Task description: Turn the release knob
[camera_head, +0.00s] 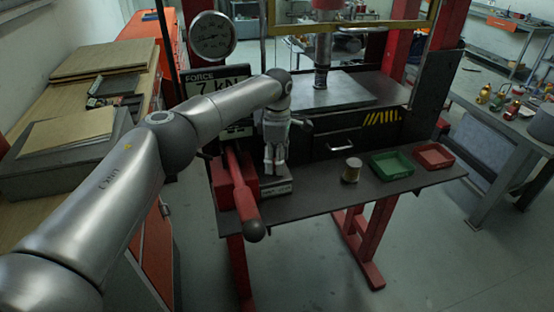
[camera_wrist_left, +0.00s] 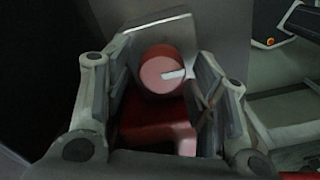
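The release knob (camera_wrist_left: 163,71) is a round red knob with a white pointer mark, seen in the left wrist view. It sits between the two fingers of my left gripper (camera_wrist_left: 165,92), with dark gaps on both sides, so the fingers look apart from it. A red body (camera_wrist_left: 150,122) lies just below the knob in that view. In the head view my left gripper (camera_head: 274,168) points down beside the red pump lever (camera_head: 241,190), over a small grey box on the bench. The knob is hidden there behind my gripper. My right gripper is out of view.
A press with a dial gauge (camera_head: 212,36) and a force display (camera_head: 215,82) stands behind. On the press's front shelf (camera_head: 318,203) are a small metal cylinder (camera_head: 352,170), a green tray (camera_head: 391,166) and a red tray (camera_head: 434,157). The shelf's front middle is clear.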

